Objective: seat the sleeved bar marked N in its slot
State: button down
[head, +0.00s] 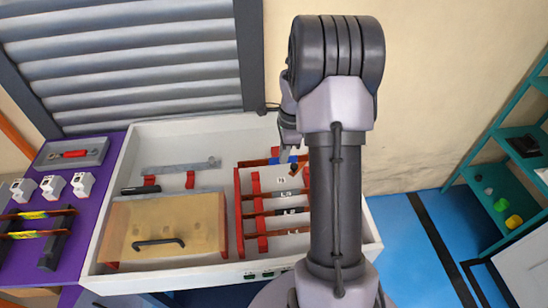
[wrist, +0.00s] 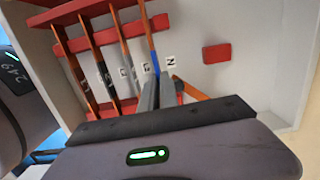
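The bar marked N shows its blue sleeve (wrist: 155,56) in the wrist view, with bare copper above it. The sleeve (head: 293,159) also shows in the head view, at the upper edge of the red holders. My gripper (wrist: 157,82) looks shut on the bar at the sleeve's lower end, beside the white N label (wrist: 171,61). The N label (head: 281,180) also shows in the head view, below my gripper (head: 286,158). The bar crosses the red slotted holder (wrist: 128,24); whether it sits down in the slot I cannot tell.
Several copper bars lie in the red holders (head: 239,215) beside labels such as L3 (head: 286,194). A clear cover with a black handle (head: 158,243) is at left in the white cabinet (head: 100,235). A red block (wrist: 216,53) stands right of the N label.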

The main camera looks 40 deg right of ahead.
jog(key=shift+s+r, duration=0.1)
jog(key=shift+r, duration=0.05)
notch_tip(320, 180, down, 6)
jog(key=b, duration=0.4)
dwell(0.3)
jog(key=shift+f+b, duration=1.2)
jog(key=shift+f, duration=0.25)
dwell(1.2)
jog(key=c, duration=1.5)
grip_release()
jog(key=shift+c, duration=0.2)
jog(key=r+p, duration=0.2)
jog(key=r, duration=0.3)
jog(key=d+r+p, duration=0.1)
jog(key=r+p, duration=0.1)
jog(key=r, duration=0.4)
jog(key=s+r+p, duration=0.1)
jog(key=r+p, duration=0.2)
jog(key=r, duration=0.3)
jog(key=shift+d+r, duration=0.2)
jog(key=shift+d, duration=0.15)
jog(key=shift+w, duration=0.1)
